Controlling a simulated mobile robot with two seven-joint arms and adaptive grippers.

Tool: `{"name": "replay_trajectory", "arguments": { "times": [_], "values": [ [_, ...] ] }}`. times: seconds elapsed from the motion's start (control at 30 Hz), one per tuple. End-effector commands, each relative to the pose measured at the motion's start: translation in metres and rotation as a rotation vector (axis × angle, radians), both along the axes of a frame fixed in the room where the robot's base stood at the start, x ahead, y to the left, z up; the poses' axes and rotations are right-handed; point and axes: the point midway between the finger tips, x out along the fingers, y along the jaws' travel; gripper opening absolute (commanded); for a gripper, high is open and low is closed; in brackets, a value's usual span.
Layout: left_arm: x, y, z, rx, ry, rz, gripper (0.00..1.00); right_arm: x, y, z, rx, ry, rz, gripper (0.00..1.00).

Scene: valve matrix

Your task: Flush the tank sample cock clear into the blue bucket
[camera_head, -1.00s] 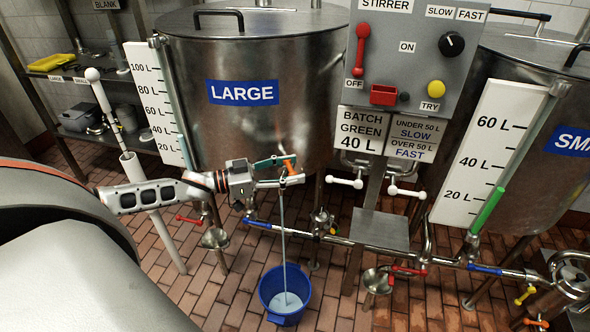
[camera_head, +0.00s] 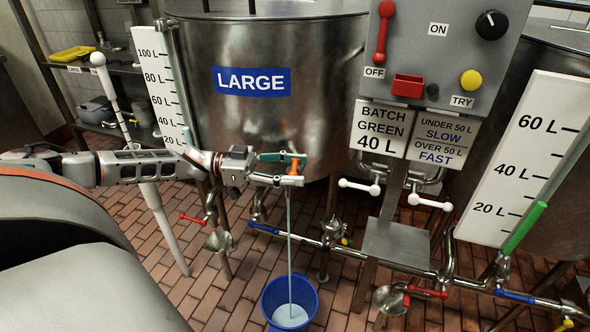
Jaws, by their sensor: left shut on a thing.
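The large steel tank (camera_head: 240,130) with its blue LARGE label stands at the back centre. My left gripper (camera_head: 288,169) reaches in from the left in front of its lower wall, shut on the small orange handle (camera_head: 294,167) of the sample cock. The fingers hide most of the cock. A thin pale stream (camera_head: 289,225) falls straight down from there. It lands inside the blue bucket (camera_head: 268,309), which stands on the floor below and holds some pale liquid (camera_head: 290,316). My right gripper is not in view.
A stirrer control panel (camera_head: 440,60) stands right of the tank, with a BATCH GREEN 40 L sign (camera_head: 382,132) below. Blue-handled pipework (camera_head: 330,246), a red lever (camera_head: 427,291), funnels and a metal step (camera_head: 397,242) lie right of the bucket. Bare brick floor (camera_head: 235,290) lies left of it.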

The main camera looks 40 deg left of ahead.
Motion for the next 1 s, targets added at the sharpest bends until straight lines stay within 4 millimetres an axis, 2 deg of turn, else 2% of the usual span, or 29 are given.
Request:
{"name": "replay_trajectory", "arguments": {
  "times": [0.03, 0.1, 0.13, 0.17, 0.2, 0.43, 0.57, 0.67, 1.0],
  "values": [
    [0.006, 0.006, 0.008, 0.001, -0.012, 0.016, 0.12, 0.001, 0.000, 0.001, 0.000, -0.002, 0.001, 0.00],
    [0.006, 0.006, 0.007, 0.002, -0.012, 0.016, 0.12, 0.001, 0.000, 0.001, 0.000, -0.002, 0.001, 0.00],
    [0.006, 0.006, 0.007, 0.002, -0.012, 0.016, 0.54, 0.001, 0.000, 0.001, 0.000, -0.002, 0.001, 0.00],
    [0.006, 0.006, 0.008, 0.003, -0.013, 0.016, 0.61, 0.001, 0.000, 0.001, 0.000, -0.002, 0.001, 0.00],
    [0.005, 0.005, 0.008, 0.002, -0.013, 0.015, 0.64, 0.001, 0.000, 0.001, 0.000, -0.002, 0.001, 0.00],
    [0.003, 0.003, 0.004, 0.002, -0.007, 0.009, 0.64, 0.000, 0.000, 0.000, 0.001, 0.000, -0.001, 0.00],
    [0.002, 0.003, 0.009, 0.002, -0.007, 0.007, 0.64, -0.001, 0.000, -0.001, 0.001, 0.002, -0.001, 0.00],
    [0.002, 0.003, 0.022, 0.004, -0.009, 0.007, 0.64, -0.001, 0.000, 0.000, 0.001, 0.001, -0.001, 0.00],
    [0.003, 0.003, 0.083, 0.004, -0.009, 0.008, 0.64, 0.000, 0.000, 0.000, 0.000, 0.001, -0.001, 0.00]
  ]
}}
